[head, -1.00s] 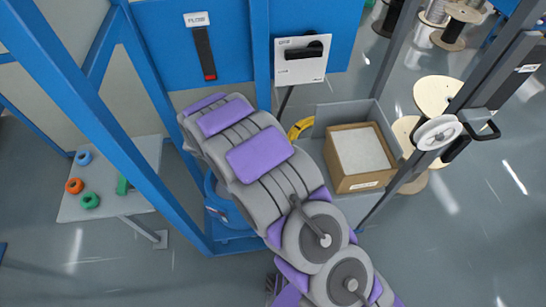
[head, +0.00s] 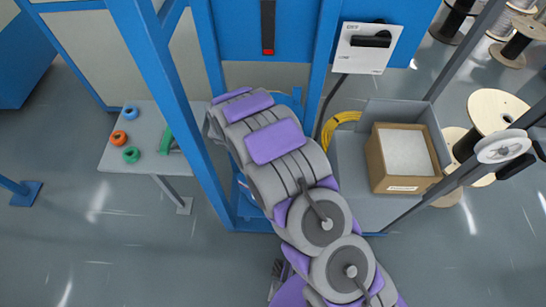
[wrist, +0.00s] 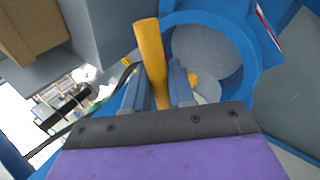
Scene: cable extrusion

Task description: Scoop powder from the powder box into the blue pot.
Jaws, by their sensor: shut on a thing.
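The powder box (head: 378,165) is an open cardboard box, filled nearly level with white powder (head: 405,153), right of my arm in the head view. A brown box corner shows at the upper left of the wrist view (wrist: 30,30). In the wrist view, my gripper (wrist: 158,88) is shut on an upright yellow handle (wrist: 149,50), apparently the scoop's. The blue pot's round rim (wrist: 252,50) lies just beyond the fingers, with a grey interior. A small yellow and pale piece shows behind the right finger; I cannot tell whether it is the scoop's bowl. My arm hides the gripper in the head view.
The powder box stands in a grey tray (head: 345,185) beside a blue frame (head: 160,100). A grey table (head: 145,150) at left holds blue, orange and green rings. A white panel (head: 367,48) with a black handle and cable reels (head: 495,110) are at right.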

